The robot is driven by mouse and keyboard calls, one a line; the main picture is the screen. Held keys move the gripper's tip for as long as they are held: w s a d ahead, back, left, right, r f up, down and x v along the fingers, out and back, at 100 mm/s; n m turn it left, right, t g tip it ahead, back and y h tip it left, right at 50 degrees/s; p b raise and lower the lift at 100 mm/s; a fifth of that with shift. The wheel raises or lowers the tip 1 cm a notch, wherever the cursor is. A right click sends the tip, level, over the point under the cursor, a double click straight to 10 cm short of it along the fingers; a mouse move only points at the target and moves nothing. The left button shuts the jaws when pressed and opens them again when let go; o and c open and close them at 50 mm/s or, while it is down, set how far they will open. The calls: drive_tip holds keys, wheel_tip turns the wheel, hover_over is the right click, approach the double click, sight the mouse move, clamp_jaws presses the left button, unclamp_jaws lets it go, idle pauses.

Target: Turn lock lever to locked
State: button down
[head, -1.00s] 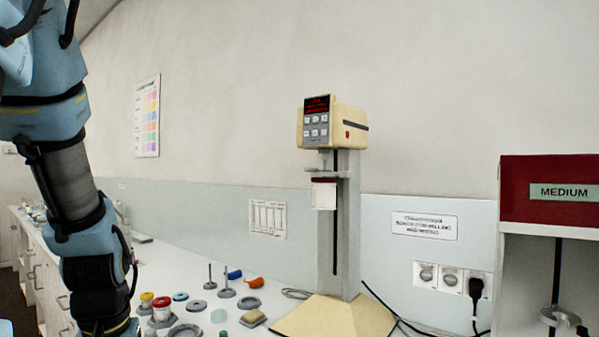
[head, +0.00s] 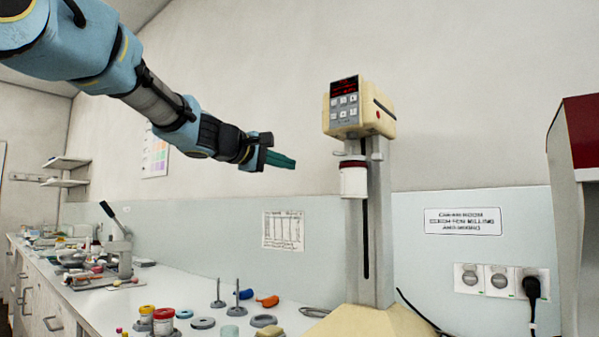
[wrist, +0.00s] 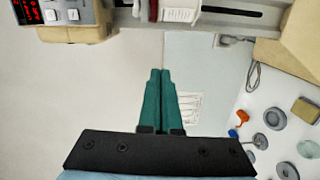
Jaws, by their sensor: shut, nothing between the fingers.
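The cream mill's head (head: 358,108) has a red display and keypad on a tall grey column. A white jar with a dark red rim (head: 353,180) hangs beneath it against the column. I cannot single out the lock lever; small grey parts (head: 376,147) at the carriage above the jar are too small to tell apart. My gripper (head: 293,163) has green fingers, shut and empty, pointing right toward the mill, left of the jar and apart from it.
The mill's cream base (head: 372,322) stands on the white bench. Jars, lids and rings (head: 180,318) lie to its left. A lever press (head: 118,250) stands farther back. Space between gripper and mill looks clear.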

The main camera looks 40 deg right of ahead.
sight(340, 154)
drive_tip(key=r, duration=0.2)
drive_tip(key=r+h, duration=0.1)
drive_tip(key=shift+s+d+r, duration=0.1)
drive_tip(key=shift+s+d, duration=0.15)
drive_tip(key=shift+s, duration=0.1)
drive_tip(key=shift+d, duration=0.15)
drive_tip(key=s+d+p, duration=0.2)
drive_tip(key=d+p, duration=0.2)
drive_tip(key=d, duration=0.5)
drive_tip(key=shift+s+f+n+t+b, duration=0.3)
drive_tip(key=shift+b, duration=0.3)
